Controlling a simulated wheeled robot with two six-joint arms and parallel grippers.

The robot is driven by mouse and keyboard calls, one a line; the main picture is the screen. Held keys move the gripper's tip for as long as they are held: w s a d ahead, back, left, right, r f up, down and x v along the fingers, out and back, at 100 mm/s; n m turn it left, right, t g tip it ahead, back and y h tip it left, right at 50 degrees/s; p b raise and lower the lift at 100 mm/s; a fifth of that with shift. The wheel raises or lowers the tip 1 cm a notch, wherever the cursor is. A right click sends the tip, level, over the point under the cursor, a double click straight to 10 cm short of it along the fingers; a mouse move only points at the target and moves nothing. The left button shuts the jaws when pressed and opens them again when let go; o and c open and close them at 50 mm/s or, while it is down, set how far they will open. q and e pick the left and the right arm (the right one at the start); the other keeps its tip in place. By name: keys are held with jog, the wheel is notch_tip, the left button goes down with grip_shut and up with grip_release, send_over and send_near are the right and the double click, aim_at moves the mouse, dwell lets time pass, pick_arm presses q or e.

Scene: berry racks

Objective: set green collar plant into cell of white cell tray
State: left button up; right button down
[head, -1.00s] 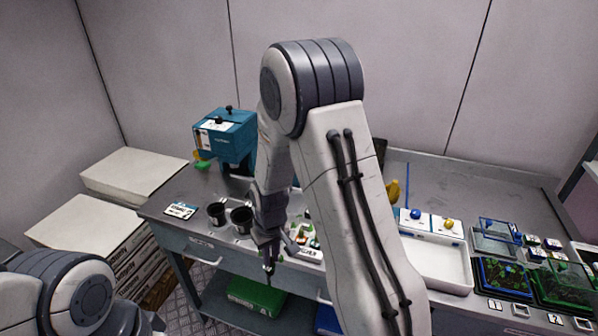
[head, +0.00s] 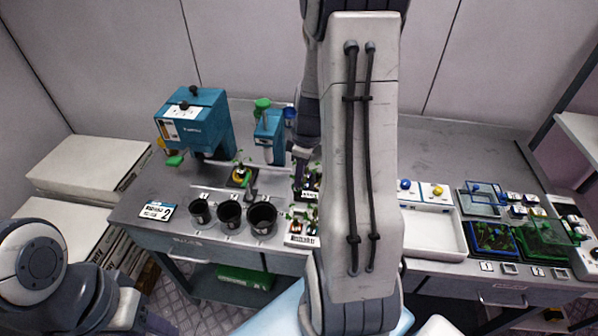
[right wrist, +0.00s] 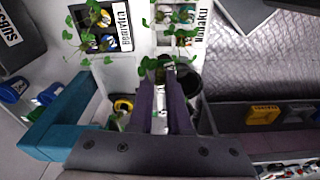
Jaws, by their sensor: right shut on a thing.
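My right gripper (right wrist: 166,80) is shut on a small plant (right wrist: 154,63) in the right wrist view. Its leaves stick out past the fingertips, and its collar is mostly hidden, so I cannot tell its colour. In the head view the right gripper (head: 302,158) is largely hidden behind my own arm, above the bench. The white cell tray (head: 302,240) stands at the bench's front edge, partly covered by my arm. In the right wrist view it lies ahead of the fingers, at the top (right wrist: 163,42), with leafy plants in it. My left gripper is out of view.
A dark tray (right wrist: 92,45) with plants stands beside the white one. Black pots (head: 229,213) line the front left of the bench. A yellow-collared plant (head: 241,172) stands by the teal machine (head: 195,120). A white bin (head: 432,235) is at right.

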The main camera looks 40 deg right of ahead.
aim_at(300, 190)
jog(key=shift+s+f+b, duration=0.1)
jog(key=shift+f+b, duration=1.95)
jog(key=shift+f, duration=0.8)
notch_tip(300, 190, down, 6)
jog(key=b, duration=0.5)
jog(key=shift+b, duration=0.4)
jog(key=c, duration=0.8)
grip_release()
jog(key=shift+r+p, duration=3.6)
jog(key=shift+r, duration=0.95)
